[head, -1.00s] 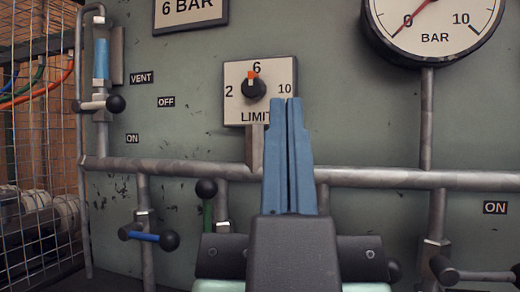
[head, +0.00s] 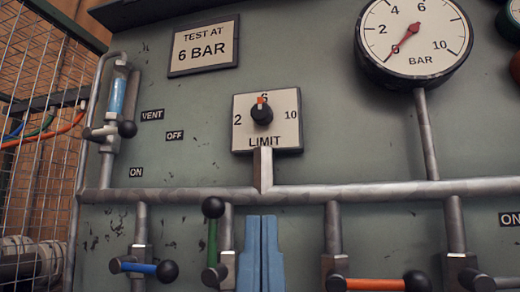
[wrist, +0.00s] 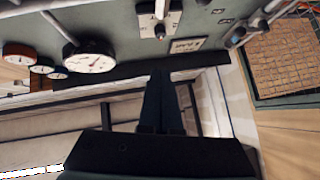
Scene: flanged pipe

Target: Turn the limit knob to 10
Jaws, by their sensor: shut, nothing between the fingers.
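The limit knob (head: 262,113) is a round black knob with an orange mark, on a white plate (head: 287,133) labelled 2, 6, 10 and LIMIT. Its orange mark points up at the 6. The knob also shows upside down in the wrist view (wrist: 160,31). My gripper (head: 262,218), with blue fingers, is shut and empty. In the head view its fingertips appear below the plate and the horizontal pipe, apart from the knob. The wrist view also shows the dark closed fingers (wrist: 160,72), with the knob beyond their tips.
A horizontal pipe (head: 380,192) crosses below the plate, with a short stub rising to the plate's lower edge. Valves with green (head: 212,242), blue (head: 140,268) and orange (head: 375,285) levers sit below. A pressure gauge (head: 413,38) reads near 0. A wire cage (head: 35,160) stands left.

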